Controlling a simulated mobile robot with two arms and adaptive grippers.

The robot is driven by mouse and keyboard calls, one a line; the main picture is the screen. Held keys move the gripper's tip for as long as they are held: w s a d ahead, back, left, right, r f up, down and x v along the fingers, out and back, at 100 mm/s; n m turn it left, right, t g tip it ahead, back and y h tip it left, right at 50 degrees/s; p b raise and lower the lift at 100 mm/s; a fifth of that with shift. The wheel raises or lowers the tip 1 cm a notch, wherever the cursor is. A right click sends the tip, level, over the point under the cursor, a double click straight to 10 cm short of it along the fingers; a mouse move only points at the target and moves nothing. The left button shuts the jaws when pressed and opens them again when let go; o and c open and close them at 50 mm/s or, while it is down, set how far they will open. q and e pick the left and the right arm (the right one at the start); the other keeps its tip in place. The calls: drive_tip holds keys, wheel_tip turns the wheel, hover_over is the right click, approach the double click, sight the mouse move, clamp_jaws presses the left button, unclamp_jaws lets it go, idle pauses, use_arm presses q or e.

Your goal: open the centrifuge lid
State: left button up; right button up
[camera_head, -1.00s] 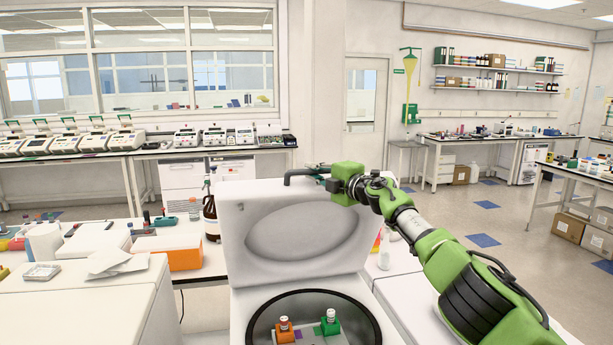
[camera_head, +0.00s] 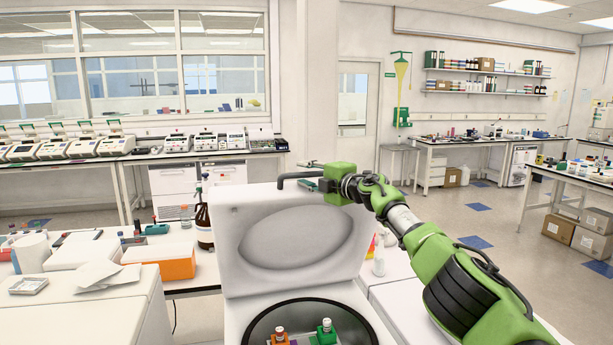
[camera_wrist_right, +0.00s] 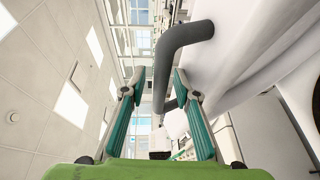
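The centrifuge (camera_head: 235,325) stands in front of me with its white lid (camera_head: 232,235) raised steeply, the oval inner face towards me. In the open bowl below, orange (camera_head: 279,337) and green (camera_head: 324,332) holders carry capped tubes. A dark bent handle (camera_head: 290,179) shows at the lid's top edge. My right gripper (camera_head: 312,180) is at that edge, partly hidden behind the lid. In the right wrist view the handle (camera_wrist_right: 172,55) passes between the spread teal fingers of my right gripper (camera_wrist_right: 158,75), with gaps visible beside it. My left gripper is not in view.
An orange box (camera_head: 170,263) and a brown bottle (camera_head: 204,228) stand left of the lid. A white bottle (camera_head: 378,262) stands to its right, near my right arm. White-topped equipment (camera_head: 75,318) fills the front left. Open floor lies to the right.

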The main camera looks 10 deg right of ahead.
drive_tip(key=shift+d, duration=0.15)
drive_tip(key=shift+s+d+r, duration=0.25)
drive_tip(key=shift+s+d, duration=0.2)
drive_tip(key=shift+s+d+f, duration=0.15)
drive_tip(key=shift+s+f, duration=0.05)
drive_tip(key=shift+s, duration=0.65)
drive_tip(key=shift+s+d+r, duration=0.1)
drive_tip(key=shift+s, duration=0.25)
drive_tip(key=v, duration=0.8)
drive_tip(key=shift+s, duration=0.25)
drive_tip(key=shift+a, duration=0.25)
